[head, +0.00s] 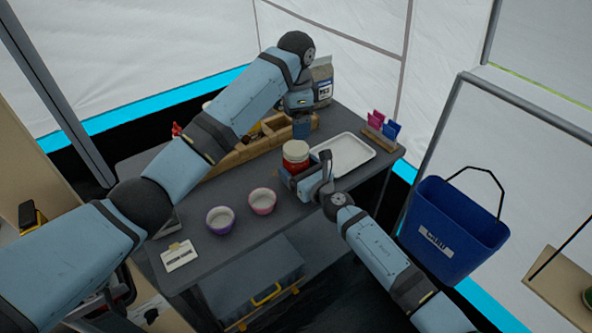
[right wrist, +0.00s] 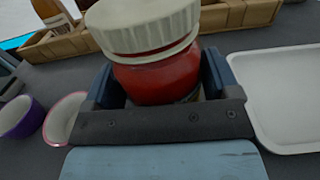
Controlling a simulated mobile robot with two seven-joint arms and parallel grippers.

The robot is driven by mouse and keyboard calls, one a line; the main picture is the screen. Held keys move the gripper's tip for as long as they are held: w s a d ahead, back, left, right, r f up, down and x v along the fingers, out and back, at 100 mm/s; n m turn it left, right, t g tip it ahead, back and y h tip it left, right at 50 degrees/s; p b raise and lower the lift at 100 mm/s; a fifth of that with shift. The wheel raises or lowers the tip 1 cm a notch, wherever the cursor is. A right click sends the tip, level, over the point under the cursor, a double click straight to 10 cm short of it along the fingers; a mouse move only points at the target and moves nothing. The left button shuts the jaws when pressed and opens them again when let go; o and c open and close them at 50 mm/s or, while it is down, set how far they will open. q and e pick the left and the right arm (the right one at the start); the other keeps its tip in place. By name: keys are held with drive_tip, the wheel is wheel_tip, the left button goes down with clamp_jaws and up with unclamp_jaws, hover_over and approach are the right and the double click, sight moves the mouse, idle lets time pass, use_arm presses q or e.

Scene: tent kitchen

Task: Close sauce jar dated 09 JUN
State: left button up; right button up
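A sauce jar (head: 296,160) with red contents and a cream ribbed lid (head: 295,148) stands on the grey table. In the right wrist view the jar (right wrist: 158,78) fills the space between my fingers, with the lid (right wrist: 148,25) on its top. I cannot tell whether the lid is fully tight. No date is readable. My right gripper (head: 292,178) is low at the jar's near side, its two fingers (right wrist: 160,85) closed against the jar body. My left gripper (head: 301,127) points down just behind the jar in the head view; its finger opening is unclear.
A white tray (head: 345,153) lies right of the jar. A purple bowl (head: 220,220) and a pink bowl (head: 262,201) stand front left. A wooden crate (head: 228,160) and a bag (head: 322,82) are behind. A card holder (head: 381,133) stands far right; a blue bin (head: 452,230) hangs beyond.

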drive_tip(key=c, duration=1.3)
use_arm(q)
drive_tip(key=n, duration=0.6)
drive_tip(key=shift+n, duration=0.3)
use_arm(e)
drive_tip(key=shift+o, duration=0.2)
use_arm(q)
drive_tip(key=n, duration=0.6)
drive_tip(key=shift+n, duration=0.3)
drive_tip(key=n, duration=1.8)
